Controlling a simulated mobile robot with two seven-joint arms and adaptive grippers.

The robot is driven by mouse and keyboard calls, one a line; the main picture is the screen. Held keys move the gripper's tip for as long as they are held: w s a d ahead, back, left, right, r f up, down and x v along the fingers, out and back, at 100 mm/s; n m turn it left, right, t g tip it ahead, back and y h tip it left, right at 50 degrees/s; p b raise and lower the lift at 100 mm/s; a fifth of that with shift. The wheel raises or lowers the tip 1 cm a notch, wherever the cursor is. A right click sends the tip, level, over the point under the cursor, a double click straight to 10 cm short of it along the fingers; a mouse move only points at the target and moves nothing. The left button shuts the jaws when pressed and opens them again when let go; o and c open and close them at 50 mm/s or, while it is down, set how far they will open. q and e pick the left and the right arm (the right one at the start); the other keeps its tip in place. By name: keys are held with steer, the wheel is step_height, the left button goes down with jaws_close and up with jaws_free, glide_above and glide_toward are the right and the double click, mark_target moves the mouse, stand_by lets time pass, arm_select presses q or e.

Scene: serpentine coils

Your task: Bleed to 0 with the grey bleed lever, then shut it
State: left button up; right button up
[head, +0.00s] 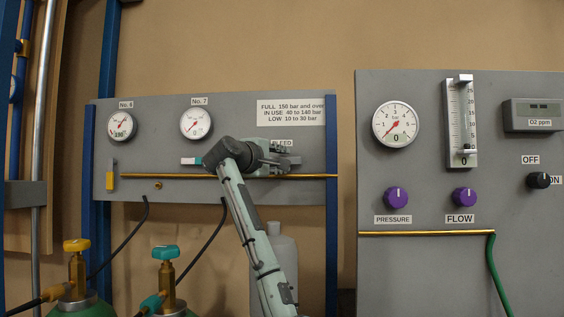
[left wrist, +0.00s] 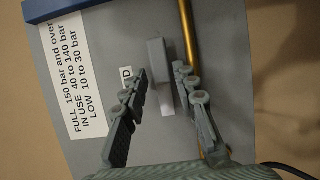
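The grey bleed lever (left wrist: 158,62) shows in the left wrist view as a pale grey bar on the panel, beside the brass pipe. My left gripper (left wrist: 160,72) is open, with one finger on each side of the lever; I cannot tell if either finger touches it. In the head view my left gripper (head: 284,158) is at the panel, just below the BLEED label (head: 282,143), and hides most of the lever. The No. 7 gauge (head: 196,124) has its red needle at the lower left. The No. 6 gauge (head: 121,125) is left of it. My right gripper is not in view.
A yellow lever (head: 110,175) hangs upright and a teal-and-white lever (head: 191,161) lies level near the brass pipe (head: 150,176). A second panel (head: 430,270) with gauge, flow tube and purple knobs stands right. Two valved cylinders stand lower left.

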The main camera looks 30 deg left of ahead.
arm_select(q)
steer(key=shift+o, duration=0.5)
steer(key=s+d, duration=0.1)
steer(key=s, duration=1.1)
steer(key=shift+d, duration=0.25)
steer(key=shift+f, duration=0.15)
